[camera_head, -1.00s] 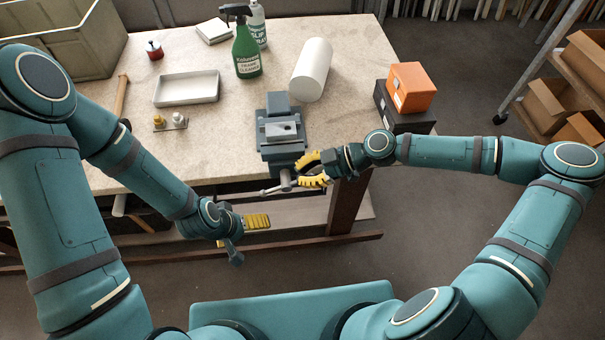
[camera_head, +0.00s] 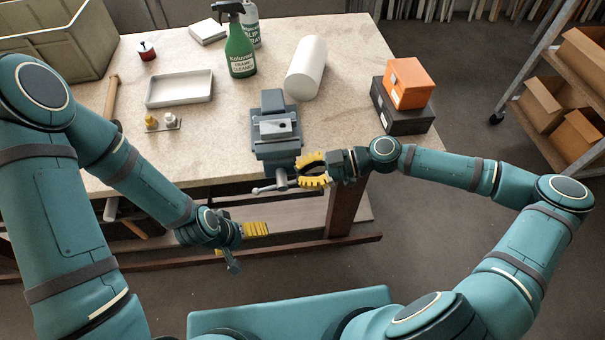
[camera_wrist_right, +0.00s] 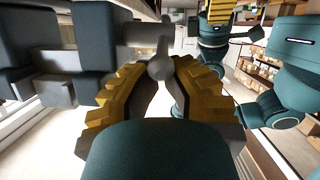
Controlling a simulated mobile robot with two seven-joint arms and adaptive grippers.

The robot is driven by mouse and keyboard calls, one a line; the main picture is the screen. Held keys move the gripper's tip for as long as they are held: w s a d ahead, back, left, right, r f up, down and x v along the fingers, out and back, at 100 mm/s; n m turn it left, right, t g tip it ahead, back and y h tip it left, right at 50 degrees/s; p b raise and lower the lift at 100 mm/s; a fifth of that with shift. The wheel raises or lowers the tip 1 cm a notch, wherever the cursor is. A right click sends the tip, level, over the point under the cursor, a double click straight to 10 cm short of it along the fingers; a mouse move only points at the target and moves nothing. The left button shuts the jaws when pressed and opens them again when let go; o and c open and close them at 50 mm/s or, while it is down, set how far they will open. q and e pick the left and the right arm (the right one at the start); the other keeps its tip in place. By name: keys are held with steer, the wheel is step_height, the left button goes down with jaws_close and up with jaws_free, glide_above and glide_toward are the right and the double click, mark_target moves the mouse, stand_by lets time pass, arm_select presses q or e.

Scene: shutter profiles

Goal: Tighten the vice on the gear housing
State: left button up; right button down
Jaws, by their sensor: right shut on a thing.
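The grey vice (camera_head: 275,148) stands at the front edge of the bench. A small grey block with a dark hole, which looks like the gear housing (camera_head: 277,129), sits at its top between the jaws. The vice's handle bar (camera_head: 268,188) hangs in front of the bench edge. My right gripper (camera_head: 302,176) is shut on the handle at its right end. In the right wrist view the handle's round end (camera_wrist_right: 160,67) shows between the yellow fingertips. My left gripper (camera_head: 256,229) is off the bench, low and left of the handle; its second finger is mostly hidden.
Orange (camera_head: 408,83) and black (camera_head: 402,116) boxes stand to the right. A hammer (camera_head: 111,98) lies left.

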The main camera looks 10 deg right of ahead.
steer(key=shift+d+f+y+b, duration=0.2)
steer(key=shift+f+y+b, duration=0.2)
steer(key=shift+b, duration=0.5)
stand_by(1.3)
steer(key=shift+r, duration=0.1)
stand_by(0.4)
